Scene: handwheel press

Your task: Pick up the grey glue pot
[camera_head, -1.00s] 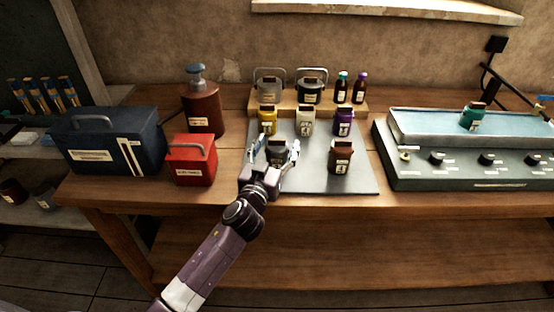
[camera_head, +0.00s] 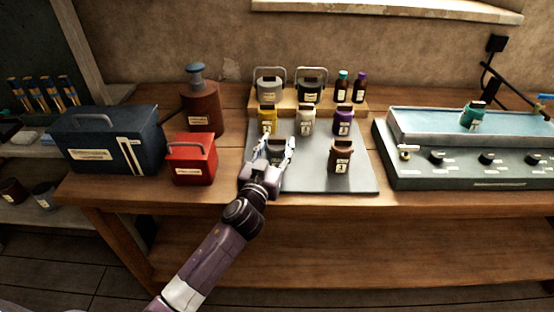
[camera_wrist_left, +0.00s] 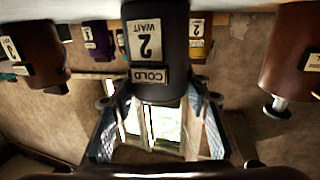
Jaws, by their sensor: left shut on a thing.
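The grey glue pot (camera_head: 277,150) stands at the front left of the grey mat (camera_head: 310,182), partly hidden by my left gripper. In the left wrist view the pot (camera_wrist_left: 152,92) appears upside down, dark grey, with labels reading "2 WAIT" and "COLD". My left gripper (camera_head: 275,155) is shut on the pot, with one finger on each side. In the wrist view the fingers (camera_wrist_left: 157,110) reach to the pot's near end. I cannot see clear space between the pot and the mat. My right gripper is not in view.
Yellow (camera_head: 267,121), cream (camera_head: 306,122), purple (camera_head: 343,123) and brown (camera_head: 341,158) pots stand close by on the mat. A red box (camera_head: 190,162) is to the left. A control unit with a water bath (camera_head: 450,170) is to the right. The front mat middle is clear.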

